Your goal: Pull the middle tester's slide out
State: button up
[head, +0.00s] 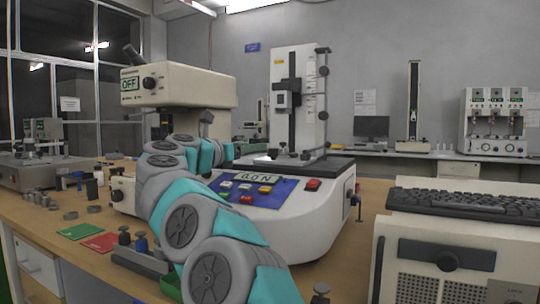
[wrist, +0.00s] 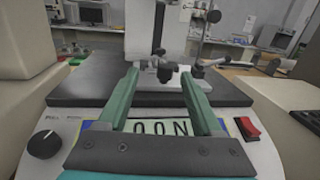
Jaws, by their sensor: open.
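The middle tester (head: 310,225) is a white rounded machine with a blue button panel, a dark top plate and a tall white column. Its dark top plate (wrist: 80,85) spans the wrist view, with the column (wrist: 190,35) rising behind it. A small dark metal fixture with knobs (wrist: 163,69) stands at the column's foot; I cannot tell which part is the slide. My gripper (wrist: 158,77) is open and empty. Its two green fingers point forward over the tester's display and front plate, on either side of the fixture in the picture.
A beige tester (head: 190,88) stands left of the middle one. A beige box with a black keyboard (head: 470,203) stands close at right. A red switch (wrist: 247,128) and a black knob (wrist: 44,144) sit on the tester's front. Small parts and colored cards (head: 80,230) lie at left.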

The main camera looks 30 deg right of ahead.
aim_at(270, 149)
jog(key=shift+s+d+f+m+g, duration=0.3)
jog(key=shift+d+f+m+g, duration=0.2)
jog(key=shift+f, duration=0.2)
jog(key=p+x, duration=0.1)
jog(key=x, duration=0.6)
jog(key=shift+w+d+p, duration=0.1)
jog(key=shift+d+p, duration=0.1)
jog(key=shift+p, duration=0.1)
jog(key=shift+c, duration=0.4)
grip_shut()
